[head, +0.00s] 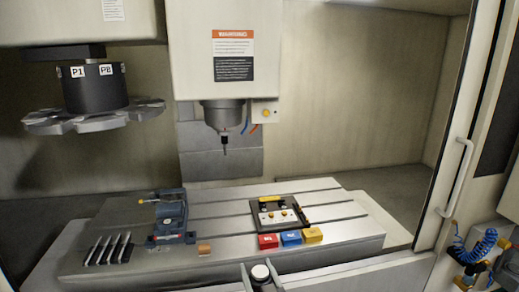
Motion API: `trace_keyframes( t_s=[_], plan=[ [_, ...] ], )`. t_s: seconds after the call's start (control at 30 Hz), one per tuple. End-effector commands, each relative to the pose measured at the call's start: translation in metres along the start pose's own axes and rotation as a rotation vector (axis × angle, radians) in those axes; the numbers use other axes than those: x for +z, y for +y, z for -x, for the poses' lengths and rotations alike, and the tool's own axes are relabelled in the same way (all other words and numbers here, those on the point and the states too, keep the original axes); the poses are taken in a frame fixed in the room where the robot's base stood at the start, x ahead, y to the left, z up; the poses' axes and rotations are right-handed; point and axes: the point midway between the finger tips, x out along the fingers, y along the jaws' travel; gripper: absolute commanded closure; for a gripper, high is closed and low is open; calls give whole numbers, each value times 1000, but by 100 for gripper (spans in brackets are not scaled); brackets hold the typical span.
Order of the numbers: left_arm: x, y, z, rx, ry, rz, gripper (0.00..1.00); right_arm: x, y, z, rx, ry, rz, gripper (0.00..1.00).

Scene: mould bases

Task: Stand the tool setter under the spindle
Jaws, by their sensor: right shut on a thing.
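The spindle (222,113) hangs in the middle of the machine, with a thin dark tool (225,143) pointing down from it. The metal table (222,222) with long slots lies below. My right gripper (262,280) is at the bottom edge, in front of the table's front edge. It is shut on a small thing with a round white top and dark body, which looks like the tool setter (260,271). Its lower part is hidden or cut off. My left gripper is not in view.
A blue vise (172,217) and a slotted dark rack (108,249) are on the table's left. A copper block (204,249) lies near the front. A dark mould base (293,215) has red (268,241), blue (291,238) and yellow (313,235) blocks before it. The tool carousel (95,118) hangs left.

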Motion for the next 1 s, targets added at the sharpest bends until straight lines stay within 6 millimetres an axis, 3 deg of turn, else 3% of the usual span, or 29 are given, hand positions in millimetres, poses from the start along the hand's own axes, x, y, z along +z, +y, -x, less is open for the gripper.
trace_keyframes(
  t_s=[0.07,0.37,0.8,1.0],
  plan=[
    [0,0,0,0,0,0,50,-1,0,0,0,2,0,100],
    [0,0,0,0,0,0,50,17,51,-18,82,1,0,100],
    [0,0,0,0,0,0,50,65,180,-36,268,1,0,100],
    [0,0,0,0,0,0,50,74,202,-36,298,2,1,100]
  ],
)
